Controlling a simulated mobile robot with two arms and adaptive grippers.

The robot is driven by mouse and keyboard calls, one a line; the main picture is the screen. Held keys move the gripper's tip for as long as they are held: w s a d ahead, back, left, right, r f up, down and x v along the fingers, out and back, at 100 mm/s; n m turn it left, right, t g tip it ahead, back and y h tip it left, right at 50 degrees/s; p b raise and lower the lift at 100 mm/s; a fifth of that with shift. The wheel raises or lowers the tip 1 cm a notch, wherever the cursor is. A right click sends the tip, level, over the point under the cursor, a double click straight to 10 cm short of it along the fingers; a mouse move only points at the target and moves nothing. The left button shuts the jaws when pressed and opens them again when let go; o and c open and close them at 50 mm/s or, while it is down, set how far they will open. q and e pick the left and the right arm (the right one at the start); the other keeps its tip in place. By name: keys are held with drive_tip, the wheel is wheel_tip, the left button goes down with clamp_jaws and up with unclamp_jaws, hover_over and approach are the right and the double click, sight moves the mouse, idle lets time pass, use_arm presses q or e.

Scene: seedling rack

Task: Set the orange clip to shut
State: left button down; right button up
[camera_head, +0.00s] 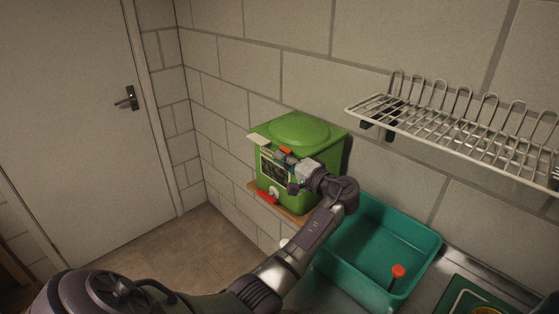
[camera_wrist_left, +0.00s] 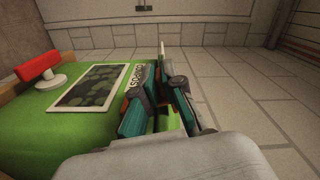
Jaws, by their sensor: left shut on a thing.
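The orange clip (camera_head: 286,150) shows as a small orange piece near the upper front edge of a green lidded bin (camera_head: 300,128) in the head view. My left gripper (camera_head: 284,160) is at the front of the bin, just below the lid, with its fingers at the clip. It is shut on the clip, and the fingers hide most of it. In the left wrist view the teal fingers of the left gripper (camera_wrist_left: 161,90) stand close together beside the green bin front (camera_wrist_left: 65,135). The clip's exact position cannot be made out there. My right gripper is out of view.
A teal basin (camera_head: 425,250) holding an orange-red item (camera_head: 398,270) lies right of my arm. A wire rack (camera_head: 455,115) is fixed to the wall. Floor (camera_head: 190,245) is clear at left.

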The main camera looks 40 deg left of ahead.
use_arm(q)
drive_tip(key=shift+w+r+m+p, duration=0.2)
drive_tip(key=shift+w+m+p, duration=0.1)
drive_tip(key=shift+m, duration=0.45)
drive_tip(key=shift+w+r+m+p, duration=0.2)
drive_tip(key=shift+w+m, duration=0.1)
drive_tip(key=shift+m, duration=0.45)
drive_tip(key=c, duration=1.3)
unclamp_jaws()
drive_tip(key=shift+d, duration=0.1)
drive_tip(key=d, duration=0.8)
drive_tip(key=s+d, duration=0.1)
drive_tip(key=d, duration=0.3)
